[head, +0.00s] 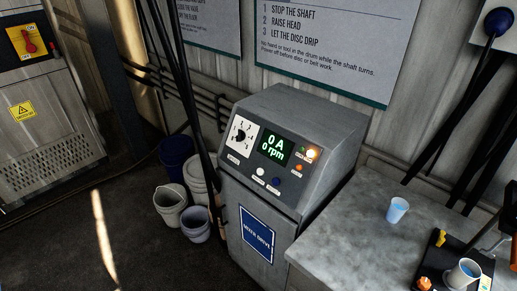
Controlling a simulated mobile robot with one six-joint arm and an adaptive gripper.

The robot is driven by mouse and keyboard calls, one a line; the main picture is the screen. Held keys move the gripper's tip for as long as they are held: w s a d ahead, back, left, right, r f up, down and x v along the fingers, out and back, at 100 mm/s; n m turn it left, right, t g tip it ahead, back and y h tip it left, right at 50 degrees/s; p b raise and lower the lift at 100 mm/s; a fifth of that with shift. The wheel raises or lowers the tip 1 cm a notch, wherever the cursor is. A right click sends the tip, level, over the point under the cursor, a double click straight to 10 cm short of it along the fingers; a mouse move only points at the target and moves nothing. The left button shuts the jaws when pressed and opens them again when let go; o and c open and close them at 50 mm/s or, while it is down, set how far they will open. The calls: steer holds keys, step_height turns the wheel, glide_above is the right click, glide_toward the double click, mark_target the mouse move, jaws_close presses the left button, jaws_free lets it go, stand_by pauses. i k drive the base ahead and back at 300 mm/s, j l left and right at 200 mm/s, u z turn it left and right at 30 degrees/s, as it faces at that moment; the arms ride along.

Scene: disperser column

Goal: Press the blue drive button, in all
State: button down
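The grey drive console (290,110) stands in the middle of the head view, with a sloped panel facing me. Its green display (273,147) reads 0 A and 0 rpm. Below the display are small round buttons: a pale white one (260,171) and a dark blue one (276,182), the blue drive button, to its lower right. A dial (241,136) is on the left. Nothing touches the panel. My gripper is not clearly seen.
Buckets (197,222) stand on the floor left of the console, with dark poles above them. A grey bench (350,225) at right holds a blue cup (397,210) and a black tray (440,250) with items. A cabinet (45,120) is at left.

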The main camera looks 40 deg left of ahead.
mark_target(276, 181)
steer(key=u, duration=1.5)
